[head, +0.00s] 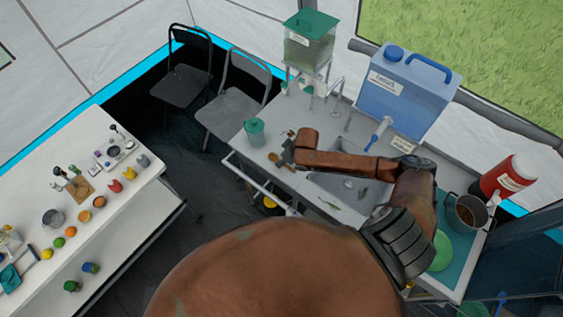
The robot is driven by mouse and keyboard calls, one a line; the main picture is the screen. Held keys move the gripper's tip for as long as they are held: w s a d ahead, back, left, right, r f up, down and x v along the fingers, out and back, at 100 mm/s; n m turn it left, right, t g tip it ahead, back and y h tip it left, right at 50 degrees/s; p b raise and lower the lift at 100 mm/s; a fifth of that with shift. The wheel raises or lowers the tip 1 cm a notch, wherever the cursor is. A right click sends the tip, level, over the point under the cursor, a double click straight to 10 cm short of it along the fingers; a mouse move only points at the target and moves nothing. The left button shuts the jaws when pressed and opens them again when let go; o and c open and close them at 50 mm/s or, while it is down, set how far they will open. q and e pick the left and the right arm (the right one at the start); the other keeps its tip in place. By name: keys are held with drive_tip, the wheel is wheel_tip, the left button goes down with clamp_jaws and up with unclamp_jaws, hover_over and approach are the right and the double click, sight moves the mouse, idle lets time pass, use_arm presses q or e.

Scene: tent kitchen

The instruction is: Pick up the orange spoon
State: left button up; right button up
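I cannot make out an orange spoon for certain in the head view. My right arm reaches in from the right across the steel sink counter (235,148). My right gripper (277,161) is small and dark at its end, over the counter's left part, near a green cup (255,132). Whether its fingers are open or shut, or hold something, is too small to tell. My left gripper is not in view. My arm hides part of the counter and sink.
A sink (345,207) with small green items is below my forearm. A blue water container (408,85), a green-lidded dispenser (310,45) and a steel pot (467,214) stand around the counter. A white table (115,222) with several objects is left. Dark floor lies between, with folding chairs (235,95) behind.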

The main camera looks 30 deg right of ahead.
drive_tip(key=shift+w+f, duration=0.1)
drive_tip(key=shift+f, duration=0.2)
drive_tip(key=shift+a+f, duration=0.1)
clamp_jaws()
idle(0.4)
